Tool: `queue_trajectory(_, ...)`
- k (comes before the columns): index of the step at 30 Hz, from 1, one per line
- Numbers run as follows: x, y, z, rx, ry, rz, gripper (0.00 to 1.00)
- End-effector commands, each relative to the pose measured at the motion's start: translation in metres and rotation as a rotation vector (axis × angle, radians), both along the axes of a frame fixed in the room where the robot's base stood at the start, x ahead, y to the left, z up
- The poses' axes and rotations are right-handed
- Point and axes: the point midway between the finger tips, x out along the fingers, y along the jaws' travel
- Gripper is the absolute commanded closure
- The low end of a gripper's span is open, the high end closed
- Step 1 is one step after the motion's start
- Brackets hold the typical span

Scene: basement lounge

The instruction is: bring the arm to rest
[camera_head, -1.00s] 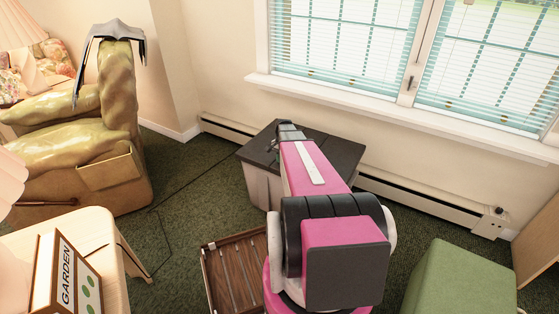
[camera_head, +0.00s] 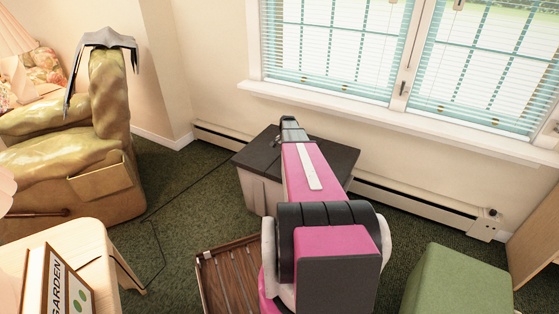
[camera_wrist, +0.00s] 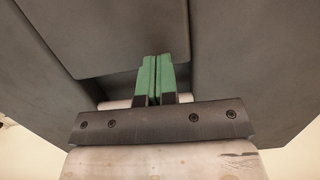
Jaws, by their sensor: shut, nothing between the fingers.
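My gripper shows in the wrist view (camera_wrist: 156,72), its two green fingers pressed together with nothing between them. Dark grey surfaces fill most of that view around and behind the fingers. In the head view my pink and black arm reaches forward from the bottom centre toward the dark-topped box (camera_head: 338,160) by the wall. The arm covers part of that box, and the fingertips cannot be made out in the head view.
A slatted wooden crate (camera_head: 229,277) is on the floor left of my arm. A green ottoman (camera_head: 458,283) is at right, a pale wooden table (camera_head: 70,243) with a GARDEN box (camera_head: 62,290) at left. An olive armchair (camera_head: 75,180) is farther left.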

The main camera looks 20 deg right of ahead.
Motion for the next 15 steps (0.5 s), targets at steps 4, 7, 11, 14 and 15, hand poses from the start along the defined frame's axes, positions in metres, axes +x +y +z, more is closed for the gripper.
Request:
queue_trajectory(4, 0.014, -0.018, 0.000, 0.001, 0.001, 0.000, 1.00)
queue_trajectory(7, 0.016, -0.022, 0.000, 0.001, 0.000, 0.001, 1.00)
queue_trajectory(11, 0.014, -0.019, 0.002, 0.000, 0.000, 0.008, 1.00)
queue_trajectory(14, 0.002, 0.001, 0.007, -0.003, -0.008, 0.044, 1.00)
queue_trajectory(15, -0.006, 0.015, 0.011, -0.006, -0.014, 0.073, 1.00)
